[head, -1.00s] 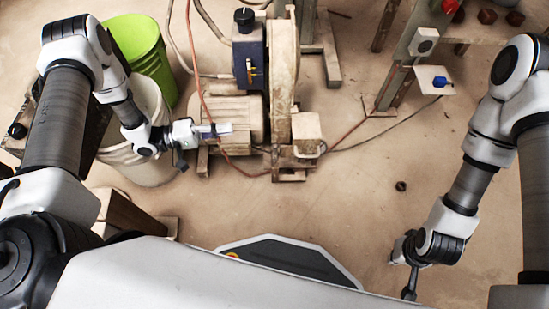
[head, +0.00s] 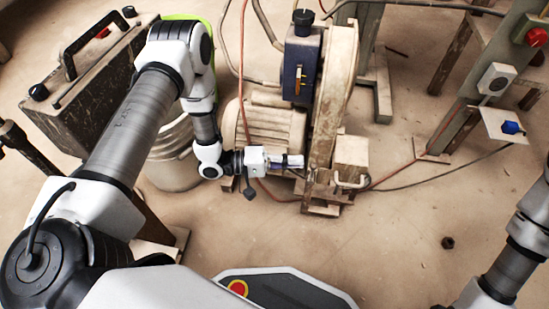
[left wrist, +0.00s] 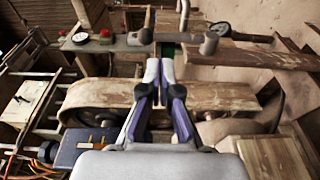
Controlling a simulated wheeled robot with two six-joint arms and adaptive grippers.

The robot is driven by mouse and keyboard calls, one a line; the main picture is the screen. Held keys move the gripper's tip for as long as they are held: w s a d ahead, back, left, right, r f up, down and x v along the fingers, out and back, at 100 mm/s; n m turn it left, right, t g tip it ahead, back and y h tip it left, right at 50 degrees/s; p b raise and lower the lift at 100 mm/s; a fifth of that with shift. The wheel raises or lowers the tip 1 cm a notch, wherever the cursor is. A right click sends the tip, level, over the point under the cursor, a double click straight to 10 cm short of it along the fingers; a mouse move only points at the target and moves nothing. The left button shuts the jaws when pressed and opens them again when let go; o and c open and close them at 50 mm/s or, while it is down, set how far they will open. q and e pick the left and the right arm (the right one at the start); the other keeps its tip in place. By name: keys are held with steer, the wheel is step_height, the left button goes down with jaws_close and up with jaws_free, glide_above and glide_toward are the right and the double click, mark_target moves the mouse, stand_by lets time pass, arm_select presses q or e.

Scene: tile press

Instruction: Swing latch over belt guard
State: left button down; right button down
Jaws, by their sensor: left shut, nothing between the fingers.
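The belt guard (head: 330,105) is a tall, narrow, worn tan housing at the centre of the head view. It lies across the left wrist view as a long, curved cover (left wrist: 190,95). My left gripper (head: 300,161) is shut and empty, pointing right at the guard's lower end. In the left wrist view my left fingertips (left wrist: 158,66) are together in front of the guard; I cannot tell whether they touch it. The latch is not clear to me; a small orange lever (head: 299,78) sits on the blue box (head: 302,55) beside the guard. My right gripper is out of view.
A ribbed motor (head: 265,125) stands left of the guard, and a tan box with a handle (head: 351,155) right of it. A pale bucket (head: 172,165) is close to my left arm. Hoses and cables cross the floor. The floor at front right is mostly clear.

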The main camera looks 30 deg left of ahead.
arm_select(q)
steer(key=shift+s+d, duration=0.3)
steer(key=shift+d, duration=0.6)
steer(key=shift+r, duration=0.1)
